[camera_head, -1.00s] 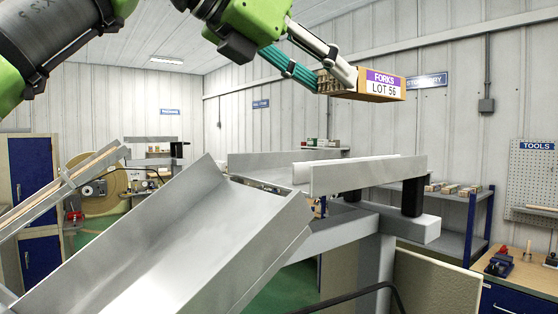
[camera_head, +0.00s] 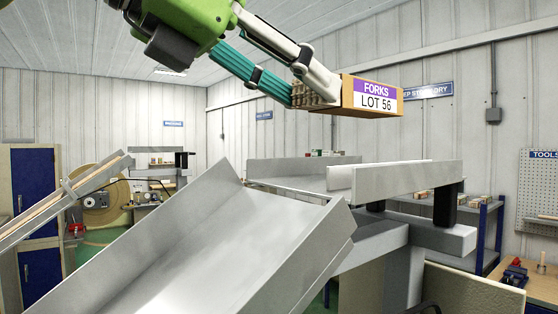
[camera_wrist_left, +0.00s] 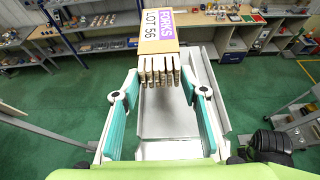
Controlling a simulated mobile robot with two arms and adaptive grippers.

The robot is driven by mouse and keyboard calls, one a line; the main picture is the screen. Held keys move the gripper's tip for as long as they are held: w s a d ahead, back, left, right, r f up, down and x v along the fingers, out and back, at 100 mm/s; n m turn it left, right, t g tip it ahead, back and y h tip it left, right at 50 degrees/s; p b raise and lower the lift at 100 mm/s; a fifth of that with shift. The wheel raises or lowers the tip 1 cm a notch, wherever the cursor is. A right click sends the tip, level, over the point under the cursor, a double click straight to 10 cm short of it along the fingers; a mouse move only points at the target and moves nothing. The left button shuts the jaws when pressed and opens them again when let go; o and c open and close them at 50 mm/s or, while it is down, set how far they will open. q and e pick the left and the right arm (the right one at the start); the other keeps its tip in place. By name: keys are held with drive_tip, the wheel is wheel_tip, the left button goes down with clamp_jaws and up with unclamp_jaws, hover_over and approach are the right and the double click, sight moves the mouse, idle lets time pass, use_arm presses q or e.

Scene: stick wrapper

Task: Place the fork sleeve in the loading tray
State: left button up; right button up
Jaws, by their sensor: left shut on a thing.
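The fork sleeve is a brown box (camera_head: 372,95) with a purple and white label reading FORKS LOT 56. Pale fork ends stick out of its near end, and it also shows in the left wrist view (camera_wrist_left: 158,30). My left gripper (camera_head: 312,88) is shut on the bundle at that end and holds the sleeve in the air. In the left wrist view the teal fingers (camera_wrist_left: 160,80) stand on both sides of the fork ends. The grey metal loading tray (camera_head: 395,178), with raised side walls, lies below the sleeve with a clear gap. My right gripper is not in view.
A wide sloping metal chute (camera_head: 235,245) fills the front, joining the tray area. A narrow rail (camera_head: 60,205) slopes at the left. A blue shelf rack (camera_head: 483,235) with small boxes and a workbench (camera_head: 530,280) stand behind at the right. The air around the sleeve is clear.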

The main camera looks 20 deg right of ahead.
sight(282, 186)
use_arm(q)
drive_tip(key=shift+s+a+f, duration=0.3)
drive_tip(key=shift+s+f, duration=0.2)
drive_tip(key=shift+f, duration=0.05)
drive_tip(key=shift+s+a+f, duration=0.3)
drive_tip(key=shift+s+f, duration=0.15)
drive_tip(key=shift+f, duration=0.1)
drive_tip(key=shift+s+a+f+p, duration=0.3)
drive_tip(key=shift+s+a+f, duration=0.2)
drive_tip(key=shift+f, duration=0.25)
drive_tip(key=shift+a+f, duration=0.35)
drive_tip(key=shift+f, duration=0.05)
drive_tip(key=f, duration=0.3)
drive_tip(key=shift+s+d+p, duration=0.1)
drive_tip(key=shift+s+p, duration=0.1)
drive_tip(key=shift+p, duration=0.15)
drive_tip(key=shift+f, duration=0.2)
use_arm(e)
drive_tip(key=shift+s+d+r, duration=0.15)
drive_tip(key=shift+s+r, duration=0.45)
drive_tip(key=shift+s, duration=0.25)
use_arm(q)
drive_tip(key=shift+f+b, duration=0.25)
drive_tip(key=shift+b, duration=0.1)
drive_tip(key=o, duration=0.9)
drive_tip(key=shift+r, duration=0.1)
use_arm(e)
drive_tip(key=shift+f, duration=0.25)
